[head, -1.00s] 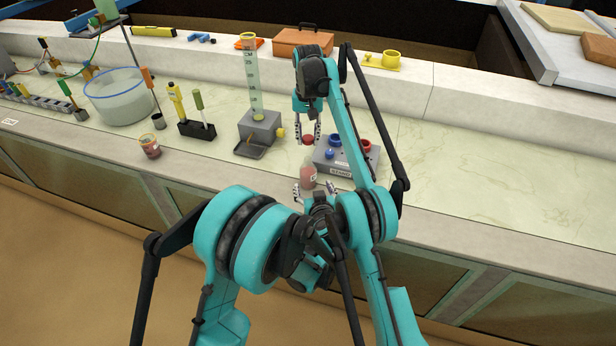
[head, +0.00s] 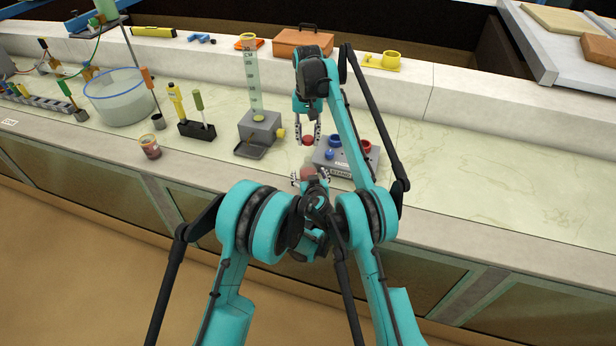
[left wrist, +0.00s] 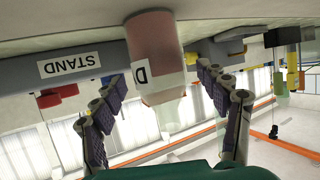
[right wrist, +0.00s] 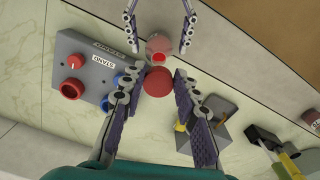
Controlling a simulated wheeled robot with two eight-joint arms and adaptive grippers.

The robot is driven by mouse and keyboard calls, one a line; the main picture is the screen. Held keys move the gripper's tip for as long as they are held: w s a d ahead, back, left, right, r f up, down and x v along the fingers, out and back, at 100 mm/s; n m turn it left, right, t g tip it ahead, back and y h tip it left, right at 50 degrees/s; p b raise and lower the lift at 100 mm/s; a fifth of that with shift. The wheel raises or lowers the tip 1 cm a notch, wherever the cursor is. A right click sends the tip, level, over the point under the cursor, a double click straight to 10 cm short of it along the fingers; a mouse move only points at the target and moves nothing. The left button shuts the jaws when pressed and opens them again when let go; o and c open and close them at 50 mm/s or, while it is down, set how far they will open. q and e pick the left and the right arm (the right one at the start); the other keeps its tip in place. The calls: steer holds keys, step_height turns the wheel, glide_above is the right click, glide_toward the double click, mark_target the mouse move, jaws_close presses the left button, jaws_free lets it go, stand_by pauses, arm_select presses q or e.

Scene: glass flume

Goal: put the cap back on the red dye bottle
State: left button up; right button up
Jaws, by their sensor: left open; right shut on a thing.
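The red dye bottle (head: 308,173) is uncapped, near the counter's front edge. In the left wrist view the bottle (left wrist: 153,45), pinkish with a white label, appears upside down between my left fingers. My left gripper (head: 310,179) is open, its fingers on either side of the bottle with gaps visible. My right gripper (head: 308,142) is shut on the red cap (head: 308,140), holding it above and behind the bottle. In the right wrist view the cap (right wrist: 158,82) is between the fingertips and the bottle's open mouth (right wrist: 158,57) shows just beyond it.
A grey stand (head: 338,168) with red and blue parts is right of the bottle. A grey block with a graduated cylinder (head: 254,85) is behind left. A small jar (head: 150,147) stands farther left on the counter. The counter at right is clear.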

arm_select(q)
steer(key=shift+x, duration=0.75)
steer(key=shift+c, duration=0.2)
jaws_close()
arm_select(e)
glide_above(308, 161)
steer(key=shift+f, duration=2.5)
steer(key=shift+f, duration=0.1)
steer(key=shift+f, duration=0.8)
steer(key=shift+f, duration=0.55)
